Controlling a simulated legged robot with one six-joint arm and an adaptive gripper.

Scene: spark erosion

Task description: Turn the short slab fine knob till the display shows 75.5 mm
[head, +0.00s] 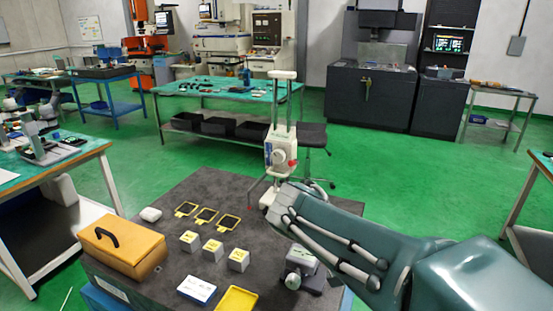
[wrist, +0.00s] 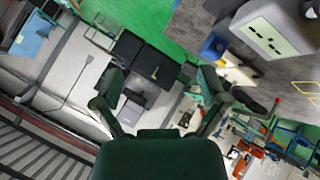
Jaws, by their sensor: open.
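A white upright instrument (head: 281,150) with a round dial or knob on its face, a red part at its right and two tall posts stands near the far edge of the dark table. The display figure is too small to read, and I cannot tell which part is the short slab fine knob. My arm reaches from the lower right to just below and in front of the instrument, hiding part of its foot. In the wrist view my gripper (wrist: 160,80) has its two fingers spread wide, with nothing between them but distant floor and furniture.
The dark table (head: 180,215) holds an orange box (head: 122,247), yellow-framed plates (head: 207,216), several small white blocks (head: 212,250) and a grey metal device (head: 301,262). Open green floor lies beyond.

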